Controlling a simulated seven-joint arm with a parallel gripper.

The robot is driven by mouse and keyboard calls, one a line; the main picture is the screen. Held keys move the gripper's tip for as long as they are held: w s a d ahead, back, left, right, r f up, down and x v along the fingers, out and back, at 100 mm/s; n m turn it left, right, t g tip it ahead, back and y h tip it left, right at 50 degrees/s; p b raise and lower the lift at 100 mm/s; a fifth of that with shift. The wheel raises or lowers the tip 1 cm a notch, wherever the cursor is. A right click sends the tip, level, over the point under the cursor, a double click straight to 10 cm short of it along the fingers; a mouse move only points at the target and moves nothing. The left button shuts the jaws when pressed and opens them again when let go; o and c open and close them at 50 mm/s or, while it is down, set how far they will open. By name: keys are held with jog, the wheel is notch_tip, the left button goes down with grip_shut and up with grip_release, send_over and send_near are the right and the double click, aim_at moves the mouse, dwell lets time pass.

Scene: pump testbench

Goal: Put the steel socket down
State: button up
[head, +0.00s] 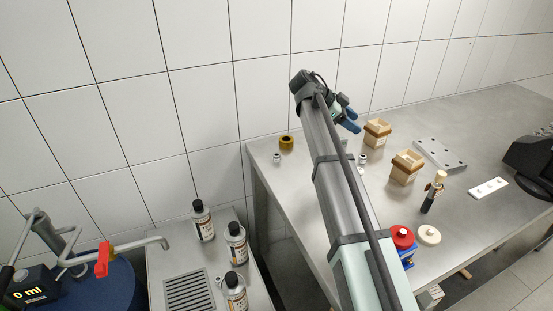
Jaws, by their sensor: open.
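My gripper (351,120) has blue fingers and is open, held above the back part of the steel table (300,194). I see nothing between its fingers, though the view is small. A small steel piece (277,158), which looks like a socket, stands on the table near its left edge, in front of the yellow-brown roll. Another small light metal piece (362,158) is on the table just right of my arm, below the gripper in the picture. I cannot tell for sure which one is the steel socket. Neither appears to touch the gripper.
Two open cardboard boxes (407,168) (377,133), a drilled plate (440,153), a brush-like tool (433,192) and a red-lidded blue jar (403,240) are right of my arm. A yellow-brown roll (286,142) is back left. Bottles (202,220) stand on the lower bench.

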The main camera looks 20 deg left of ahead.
jog(key=y, duration=0.2)
jog(key=m+g+y, duration=0.3)
jog(key=g+y, duration=0.2)
jog(key=y, duration=0.7)
send_near(278, 162)
jog(key=x, duration=0.2)
jog(key=a+x, duration=0.1)
jog(key=x, duration=0.2)
jog(key=w+x, duration=0.1)
jog(key=x, duration=0.1)
jog(key=shift+s+a+f, duration=0.1)
jog(key=shift+a, duration=0.25)
grip_shut()
